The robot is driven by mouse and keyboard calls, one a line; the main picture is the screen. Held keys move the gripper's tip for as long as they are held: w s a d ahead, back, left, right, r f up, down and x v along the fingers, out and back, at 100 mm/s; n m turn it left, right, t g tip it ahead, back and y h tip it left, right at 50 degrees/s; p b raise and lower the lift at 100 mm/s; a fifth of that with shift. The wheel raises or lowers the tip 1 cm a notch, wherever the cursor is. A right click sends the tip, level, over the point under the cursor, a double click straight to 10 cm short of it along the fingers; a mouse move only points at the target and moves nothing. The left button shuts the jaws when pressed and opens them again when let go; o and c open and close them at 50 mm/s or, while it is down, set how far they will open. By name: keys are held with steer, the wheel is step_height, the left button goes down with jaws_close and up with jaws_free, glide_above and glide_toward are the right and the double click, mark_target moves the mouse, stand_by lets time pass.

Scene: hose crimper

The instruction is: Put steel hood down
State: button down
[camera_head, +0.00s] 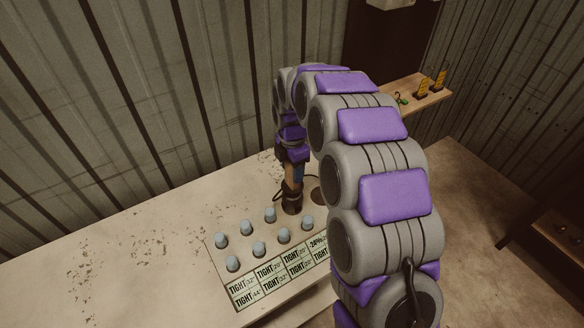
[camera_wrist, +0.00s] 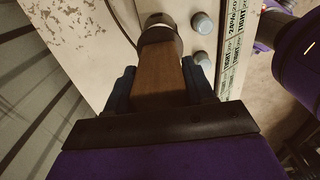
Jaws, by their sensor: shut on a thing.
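The thing I take to be the steel hood (camera_head: 292,203) is a dark, round metal piece with a brown, wood-like shaft. It is upright at the worktop, near the right end of the rows of caps. Whether its lower rim touches the surface I cannot tell. In the wrist view its round metal end (camera_wrist: 160,32) lies beyond the shaft. My gripper (camera_head: 293,172) points down and is shut on the brown shaft. In the wrist view the dark fingers of my gripper (camera_wrist: 161,85) flank the shaft on both sides.
Several blue-grey caps (camera_head: 259,249) stand in rows on the pale worktop (camera_head: 130,262), beside a panel of "TIGHT" labels (camera_head: 270,272). A dark round spot (camera_head: 318,196) lies just right of the hood. A wooden shelf (camera_head: 425,98) holds small yellow items. The worktop's left is clear.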

steer(key=shift+c, duration=2)
jaws_free()
step_height(320, 180, up, 12)
steer(key=shift+r+p, duration=0.1)
steer(key=shift+p, duration=1.1)
steer(key=shift+s+d+r, duration=0.1)
steer(key=shift+s+d, duration=0.15)
steer(key=shift+s, duration=0.1)
steer(key=s+d+m, duration=0.5)
steer(key=s+m, duration=0.3)
steer(key=s, duration=0.5)
steer(key=s+d+m+g, duration=0.1)
steer(key=s+d+m, duration=0.4)
steer(key=s, duration=0.8)
steer(key=s+d+m, duration=0.6)
steer(key=s+m, duration=0.5)
steer(key=s, duration=0.2)
steer(key=shift+m+g, duration=0.4)
